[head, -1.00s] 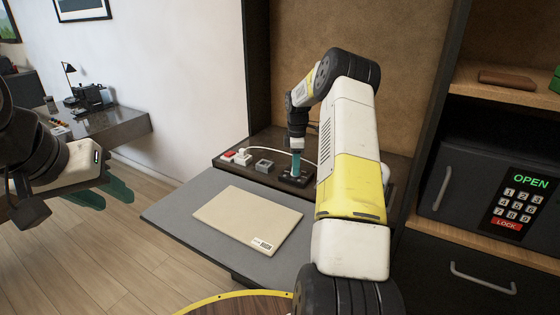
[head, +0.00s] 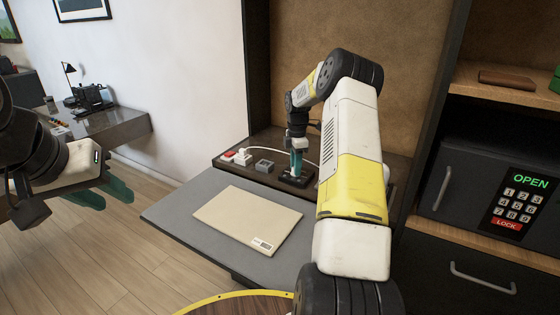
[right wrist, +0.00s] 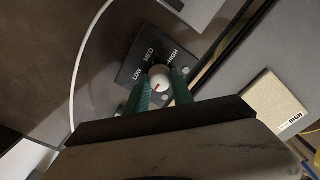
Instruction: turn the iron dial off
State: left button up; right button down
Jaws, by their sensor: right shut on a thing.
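The iron dial is a white knob (right wrist: 159,78) with a red mark on a dark plate (right wrist: 135,62) lettered LOW, MED and HIGH. In the right wrist view my right gripper (right wrist: 157,90) has its teal fingers on either side of the knob, shut on it. The red mark is on the knob's near side, turned away from the lettering; no OFF label shows. In the head view my right gripper (head: 296,173) points down at the plate on the back ledge and hides the knob. My left gripper (head: 103,194) is open and empty at the far left, over the floor.
On the ledge left of the dial are a red switch (head: 228,155), a plug with a white cord and a grey socket (head: 264,166). A safe (head: 478,185) reading OPEN stands at right.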

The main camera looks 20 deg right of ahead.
jog(key=c, duration=1.1)
grip_release()
jog(key=shift+r, duration=0.15)
notch_tip(320, 180, up, 7)
jog(key=shift+r, duration=0.3)
